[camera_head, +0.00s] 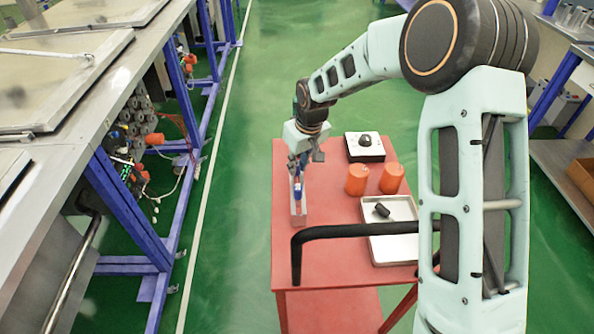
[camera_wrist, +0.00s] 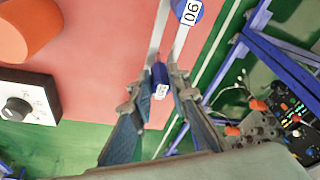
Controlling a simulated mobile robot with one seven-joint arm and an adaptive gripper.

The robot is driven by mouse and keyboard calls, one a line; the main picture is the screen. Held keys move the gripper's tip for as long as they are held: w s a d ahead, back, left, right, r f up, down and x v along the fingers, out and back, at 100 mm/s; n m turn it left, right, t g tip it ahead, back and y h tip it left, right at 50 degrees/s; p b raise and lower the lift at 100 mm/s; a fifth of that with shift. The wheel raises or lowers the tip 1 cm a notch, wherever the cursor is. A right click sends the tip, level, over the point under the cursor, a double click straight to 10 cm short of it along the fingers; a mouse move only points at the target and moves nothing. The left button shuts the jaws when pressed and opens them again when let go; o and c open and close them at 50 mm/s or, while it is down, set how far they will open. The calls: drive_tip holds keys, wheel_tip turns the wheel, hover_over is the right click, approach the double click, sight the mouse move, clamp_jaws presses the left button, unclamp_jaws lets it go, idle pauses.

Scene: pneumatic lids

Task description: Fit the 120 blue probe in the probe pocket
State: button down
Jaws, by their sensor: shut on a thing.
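My gripper (camera_head: 296,163) points down over the left edge of the red table. In the wrist view, its two fingers (camera_wrist: 160,100) are shut on a blue probe (camera_wrist: 159,74) with a small white label too small to read. In the wrist view, a blue round part (camera_wrist: 187,5) with a white number label, seemingly 90, shows between two pale strips.
The red table (camera_head: 335,270) carries two orange cylinders (camera_head: 357,180) (camera_head: 391,178), a white box with a black knob (camera_head: 364,148), and a metal tray (camera_head: 402,247) holding a dark cylinder (camera_head: 381,210). A black bent bar (camera_head: 345,231) runs along the front. A steel bench (camera_head: 90,85) stands left.

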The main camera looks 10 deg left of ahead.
drive_tip(key=shift+r+p, duration=2.05)
drive_tip(key=shift+r, duration=1.5)
